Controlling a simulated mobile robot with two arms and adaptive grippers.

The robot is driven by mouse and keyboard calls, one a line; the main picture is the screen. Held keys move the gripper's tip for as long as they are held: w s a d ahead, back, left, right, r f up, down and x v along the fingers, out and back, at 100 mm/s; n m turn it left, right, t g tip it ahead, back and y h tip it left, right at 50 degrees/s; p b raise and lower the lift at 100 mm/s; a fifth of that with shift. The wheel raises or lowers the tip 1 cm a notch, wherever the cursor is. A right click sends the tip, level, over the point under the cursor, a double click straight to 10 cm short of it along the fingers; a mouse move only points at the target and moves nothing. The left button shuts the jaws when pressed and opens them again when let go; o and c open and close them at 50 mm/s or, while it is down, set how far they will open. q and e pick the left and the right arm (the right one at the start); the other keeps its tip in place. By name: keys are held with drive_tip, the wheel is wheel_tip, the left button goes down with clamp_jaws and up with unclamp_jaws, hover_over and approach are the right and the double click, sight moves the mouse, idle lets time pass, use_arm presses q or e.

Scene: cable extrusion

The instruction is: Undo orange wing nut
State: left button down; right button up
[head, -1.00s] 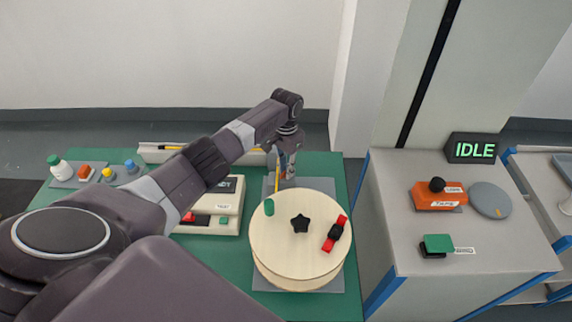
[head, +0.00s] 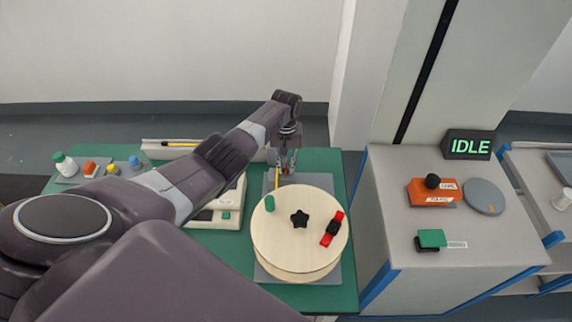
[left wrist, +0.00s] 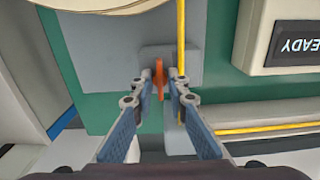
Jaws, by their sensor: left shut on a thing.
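The orange wing nut (left wrist: 158,78) shows in the left wrist view on a grey block (left wrist: 160,52), between my left fingertips. My left gripper (left wrist: 159,82) is shut on the wing nut, one finger on each side. In the head view my left gripper (head: 286,167) points down just behind the round cream disc (head: 275,238). The wing nut is too small and covered to make out there. My right gripper is in neither view.
A yellow cable (left wrist: 181,35) runs close beside the fingers. The disc carries a black star knob (head: 299,218), a red-and-black clamp (head: 333,229) and a green peg (head: 269,203). A grey cabinet (head: 385,190) with an IDLE display (head: 469,146) stands right.

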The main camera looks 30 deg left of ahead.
sight(286, 167)
use_arm(q)
drive_tip(key=shift+w+r, duration=0.15)
idle(0.4)
drive_tip(key=c, duration=1.9)
unclamp_jaws()
wheel_tip(286, 167, up, 12)
drive_tip(key=shift+f, duration=0.1)
